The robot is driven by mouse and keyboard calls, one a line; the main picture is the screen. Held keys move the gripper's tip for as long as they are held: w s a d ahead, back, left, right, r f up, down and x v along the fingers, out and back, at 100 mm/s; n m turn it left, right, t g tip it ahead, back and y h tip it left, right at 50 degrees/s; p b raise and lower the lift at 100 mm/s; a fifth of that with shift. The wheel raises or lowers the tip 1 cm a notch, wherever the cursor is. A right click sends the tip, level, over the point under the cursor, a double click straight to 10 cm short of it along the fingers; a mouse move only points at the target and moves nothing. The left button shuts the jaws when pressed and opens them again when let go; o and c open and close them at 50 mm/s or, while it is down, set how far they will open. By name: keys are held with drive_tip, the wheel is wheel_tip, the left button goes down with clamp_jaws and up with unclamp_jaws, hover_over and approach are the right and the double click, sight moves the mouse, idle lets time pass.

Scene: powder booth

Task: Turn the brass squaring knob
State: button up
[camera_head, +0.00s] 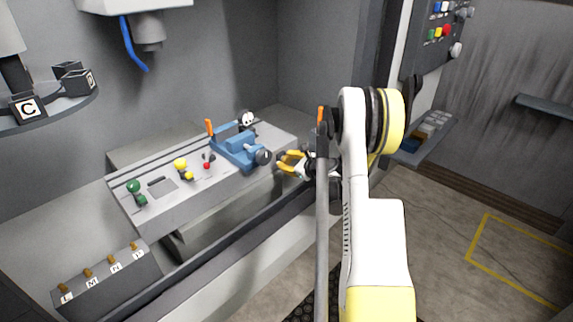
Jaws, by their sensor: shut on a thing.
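My gripper (283,162) has yellow fingers. It is at the right end of the grey bench, just right of the blue vise-like fixture (238,148). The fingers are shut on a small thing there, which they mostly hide. It appears to be the brass squaring knob, but its brass surface does not show clearly and I cannot tell how far it is turned. A round grey disc (263,157) on the fixture's right end is just left of the fingertips. My white and yellow arm hides what lies behind it on the right.
The grey slotted bench (128,190) carries green, yellow and red knobs and an orange lever (210,127). A box with several brass-coloured pegs (108,283) is at lower left. A control panel (440,33) stands at upper right. The floor at right is open.

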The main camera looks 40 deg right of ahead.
drive_tip(key=shift+n+h+b, duration=0.4)
drive_tip(key=shift+n+b, duration=0.05)
drive_tip(key=shift+n, duration=0.05)
idle(0.3)
drive_tip(key=o, duration=1.2)
drive_tip(key=v, duration=1.2)
drive_tip(key=shift+a+f, duration=0.1)
